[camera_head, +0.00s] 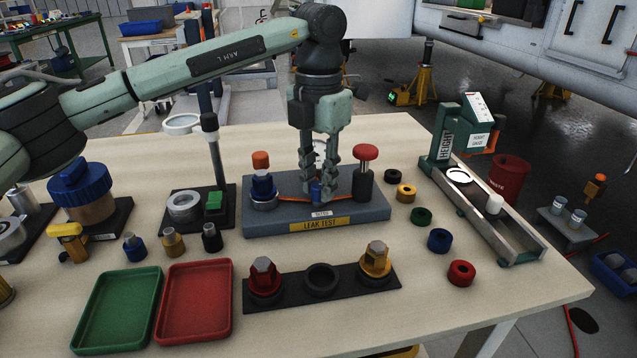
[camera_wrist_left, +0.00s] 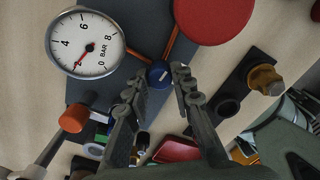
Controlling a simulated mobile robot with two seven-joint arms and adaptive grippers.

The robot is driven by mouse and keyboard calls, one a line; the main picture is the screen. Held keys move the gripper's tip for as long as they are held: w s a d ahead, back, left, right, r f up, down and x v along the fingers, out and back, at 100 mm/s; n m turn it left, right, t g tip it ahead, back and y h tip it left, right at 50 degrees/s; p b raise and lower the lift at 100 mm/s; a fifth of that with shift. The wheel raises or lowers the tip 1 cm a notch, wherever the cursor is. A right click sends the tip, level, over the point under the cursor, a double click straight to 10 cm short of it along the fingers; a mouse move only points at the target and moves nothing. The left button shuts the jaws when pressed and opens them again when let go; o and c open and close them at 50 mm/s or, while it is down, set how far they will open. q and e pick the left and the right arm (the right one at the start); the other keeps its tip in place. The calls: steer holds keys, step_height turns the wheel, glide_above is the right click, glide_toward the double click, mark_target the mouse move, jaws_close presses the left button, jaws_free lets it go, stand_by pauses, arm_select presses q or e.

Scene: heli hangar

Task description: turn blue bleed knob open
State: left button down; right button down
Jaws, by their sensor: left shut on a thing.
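The blue bleed knob (camera_head: 316,191) sits at the middle of the grey leak test block (camera_head: 350,213). In the left wrist view the knob (camera_wrist_left: 159,74) shows a pale mark on its top. My left gripper (camera_head: 318,187) points down from above, with a fingertip on each side of the knob, shut on it. The fingers partly hide it in the head view. The round gauge (camera_wrist_left: 90,45) stands beside the knob, its red needle pointing to the lower left of the dial. My right gripper is not in view.
A red mushroom-shaped knob (camera_head: 366,153) stands close right of the gripper, and an orange-capped blue fitting (camera_head: 262,180) stands left. In front are green (camera_head: 118,308) and red (camera_head: 194,300) trays and a socket strip (camera_head: 335,297). Several coloured rings lie right.

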mark_target(319, 184)
arm_select(q)
steer(key=shift+r+n, duration=0.1)
steer(key=shift+n, duration=0.6)
steer(key=shift+w, duration=0.1)
steer(key=c, duration=1.3)
jaws_free()
step_height(319, 184, up, 12)
